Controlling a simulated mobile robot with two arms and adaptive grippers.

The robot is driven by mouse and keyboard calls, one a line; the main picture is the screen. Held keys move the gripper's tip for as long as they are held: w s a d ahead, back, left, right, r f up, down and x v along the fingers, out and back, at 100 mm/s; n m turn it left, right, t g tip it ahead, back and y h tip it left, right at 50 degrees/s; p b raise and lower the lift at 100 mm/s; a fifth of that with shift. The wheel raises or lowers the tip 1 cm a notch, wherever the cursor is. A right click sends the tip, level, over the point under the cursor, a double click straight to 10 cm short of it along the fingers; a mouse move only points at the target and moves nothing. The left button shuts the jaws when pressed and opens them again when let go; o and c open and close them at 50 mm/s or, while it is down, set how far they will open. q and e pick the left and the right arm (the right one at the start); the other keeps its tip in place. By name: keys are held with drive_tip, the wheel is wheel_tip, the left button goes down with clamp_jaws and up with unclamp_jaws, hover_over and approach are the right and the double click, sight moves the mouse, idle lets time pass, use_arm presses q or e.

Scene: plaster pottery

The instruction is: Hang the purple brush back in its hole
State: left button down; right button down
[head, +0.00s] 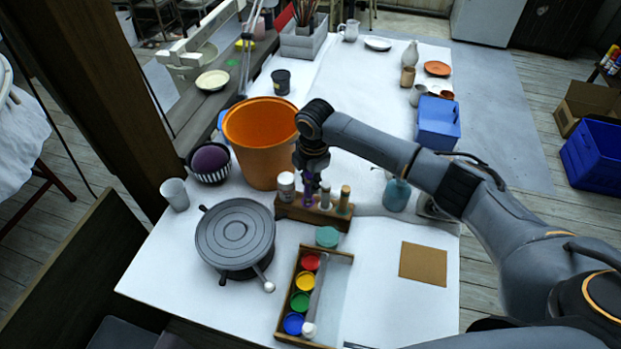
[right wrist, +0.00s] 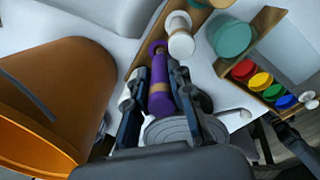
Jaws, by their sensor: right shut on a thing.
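The purple brush (head: 308,197) is upright at the wooden rack (head: 312,218), on the rack's left half. My right gripper (head: 311,181) is above the rack and shut on the brush. In the right wrist view the purple brush (right wrist: 162,92) lies between the two fingers (right wrist: 160,103), its far end close to the rack's wood (right wrist: 146,37). I cannot tell whether that end is inside a hole. Two other handles (head: 325,195) and (head: 344,198) stand in the rack on the right. My left gripper is not in view.
A white jar (head: 286,185) stands at the rack's left end. An orange bucket (head: 262,150) is close behind left. A grey turntable (head: 235,236) and a paint tray (head: 333,300) lie in front. Clear white table lies around the brown square (head: 423,264).

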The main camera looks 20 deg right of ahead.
drive_tip(key=shift+f+b, duration=0.55)
drive_tip(key=shift+f, duration=0.8)
drive_tip(key=shift+f, duration=0.3)
drive_tip(key=c, duration=1.1)
unclamp_jaws()
drive_tip(key=shift+r, duration=0.15)
drive_tip(key=r, duration=0.7)
drive_tip(key=s+r, duration=0.1)
drive_tip(key=r, duration=0.3)
drive_tip(key=shift+d+r, duration=0.15)
drive_tip(key=shift+r, duration=0.2)
